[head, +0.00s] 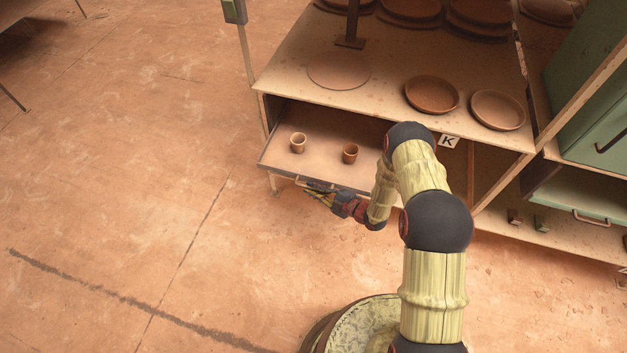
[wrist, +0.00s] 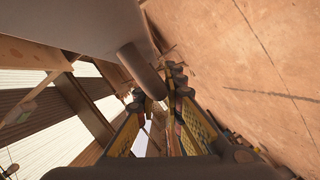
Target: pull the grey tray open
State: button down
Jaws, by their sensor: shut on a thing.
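The grey tray (head: 318,165) sticks out from under the shelf top in the head view, its inside tinted tan by the light. My gripper (head: 316,188) is at the tray's front, low on the left half, shut on the tray's handle (head: 301,183). In the wrist view the rounded handle bar (wrist: 142,72) lies between the fingertips of my gripper (wrist: 156,92), below a plain grey panel (wrist: 105,25). The fingers hide part of the handle, and my arm hides the tray's right end.
Two small cups (head: 298,143) (head: 350,153) stand upright in the tray. Brown plates (head: 432,94) sit on the shelf top (head: 380,85) above. A green cabinet (head: 595,90) and a lower green drawer (head: 580,195) are at the right. The floor left and in front is clear.

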jog(key=s+a+p, duration=0.2)
jog(key=s+a, duration=0.2)
jog(key=s, duration=0.8)
jog(key=shift+a, duration=0.15)
jog(key=c, duration=2)
grip_release()
jog(key=shift+o, duration=0.6)
jog(key=v, duration=1.2)
jog(key=shift+w, duration=0.1)
